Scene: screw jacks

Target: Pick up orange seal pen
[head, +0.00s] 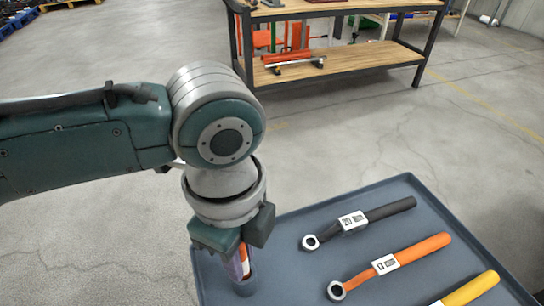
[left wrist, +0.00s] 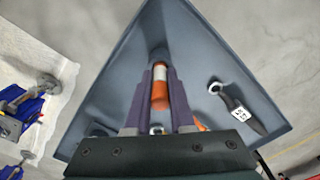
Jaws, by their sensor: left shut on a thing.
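The orange seal pen (left wrist: 160,92), orange with a white band, stands between the two purple fingers of my left gripper (left wrist: 161,78) in the left wrist view. In the head view my left gripper (head: 240,268) points down at the tray's left side, and a strip of the pen's orange and white body (head: 245,258) shows between its fingers. The left gripper is shut on the pen. The pen's lower end is hidden in the head view; I cannot tell whether it touches the tray. My right gripper is not in view.
The grey-blue tray (head: 288,222) also holds a black ring wrench (head: 380,212), an orange ring wrench (head: 425,248) and a yellow-handled tool (head: 472,289), all to the right of my left gripper. A wooden-topped workbench (head: 350,62) stands behind, across open concrete floor.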

